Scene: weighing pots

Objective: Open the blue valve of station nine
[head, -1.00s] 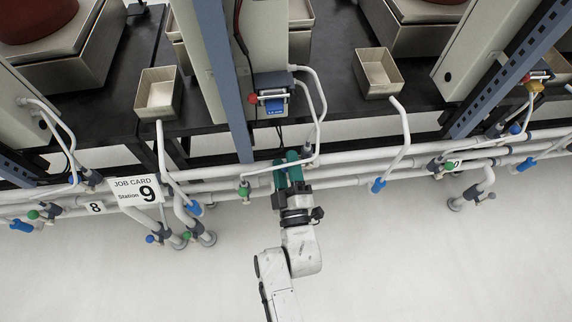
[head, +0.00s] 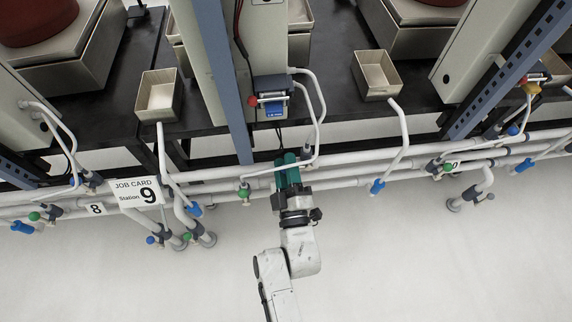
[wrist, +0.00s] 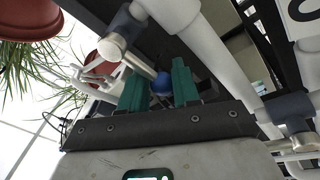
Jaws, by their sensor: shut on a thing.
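My gripper (head: 285,163) has green fingers and reaches up to the pipes below the middle station in the head view. In the wrist view my gripper (wrist: 158,78) is shut on a blue valve knob (wrist: 162,84), a small ball between the two fingers. In the head view the fingers hide this knob. A job card (head: 138,192) reading "Station 9" is on the pipes at the left.
A green valve (head: 244,192) is just left of my gripper. A blue valve handle (head: 377,187) hangs to the right. White pipes (head: 335,171) run across under the black bench. An "8" label (head: 96,209) is at the left. The pale floor in front is clear.

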